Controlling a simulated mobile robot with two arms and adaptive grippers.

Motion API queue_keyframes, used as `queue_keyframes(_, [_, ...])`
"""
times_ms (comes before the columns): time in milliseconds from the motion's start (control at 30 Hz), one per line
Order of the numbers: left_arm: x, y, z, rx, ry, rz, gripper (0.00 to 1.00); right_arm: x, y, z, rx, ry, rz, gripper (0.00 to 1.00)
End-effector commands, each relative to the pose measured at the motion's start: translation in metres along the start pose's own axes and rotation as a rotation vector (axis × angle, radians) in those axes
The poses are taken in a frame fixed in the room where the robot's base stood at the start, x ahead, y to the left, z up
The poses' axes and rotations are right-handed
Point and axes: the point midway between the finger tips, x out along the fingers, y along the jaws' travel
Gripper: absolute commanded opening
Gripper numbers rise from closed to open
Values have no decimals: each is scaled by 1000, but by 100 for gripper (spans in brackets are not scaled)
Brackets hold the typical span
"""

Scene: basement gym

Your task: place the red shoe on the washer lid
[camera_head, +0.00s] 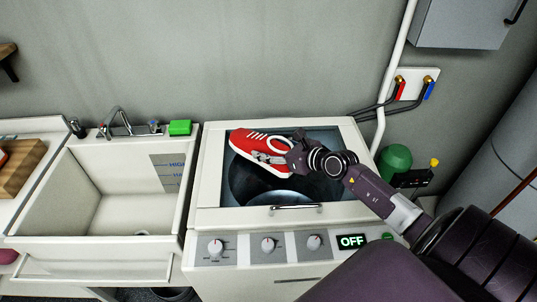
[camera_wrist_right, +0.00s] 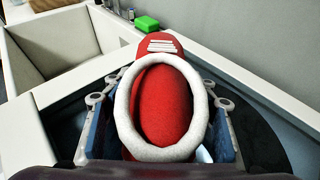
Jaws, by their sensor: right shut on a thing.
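The red shoe (camera_head: 254,151) has white laces and a white sole. It is over the washer lid (camera_head: 319,211), a dark glass panel in a pale frame with a front handle. My right gripper (camera_head: 270,158) is shut on the shoe near its heel end. In the right wrist view the shoe (camera_wrist_right: 164,110) lies between the two fingers, its white collar facing the camera and its toe pointing away. I cannot tell whether the sole touches the lid. My left gripper is not in view.
A sink (camera_head: 58,195) with a tap stands left of the washer, with a green sponge (camera_head: 180,128) on its back rim. The washer's knobs (camera_head: 268,245) and OFF display line its front. Pipes and a green round object (camera_head: 394,158) are at the right.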

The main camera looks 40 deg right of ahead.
Motion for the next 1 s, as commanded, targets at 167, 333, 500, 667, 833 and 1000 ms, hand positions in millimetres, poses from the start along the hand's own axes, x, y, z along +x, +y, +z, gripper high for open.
queue_keyframes(167, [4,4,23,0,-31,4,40,10,0,-24,3,-1,0,21])
queue_keyframes(333, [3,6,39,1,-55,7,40,11,0,-26,1,-3,-1,21])
queue_keyframes(500, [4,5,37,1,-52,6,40,12,0,-27,1,-2,0,21])
queue_keyframes(667, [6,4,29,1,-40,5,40,13,0,-31,1,1,1,57])
queue_keyframes(833, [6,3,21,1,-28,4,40,13,0,-31,1,1,1,71])
queue_keyframes(1000, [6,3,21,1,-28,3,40,13,0,-31,1,1,1,71])
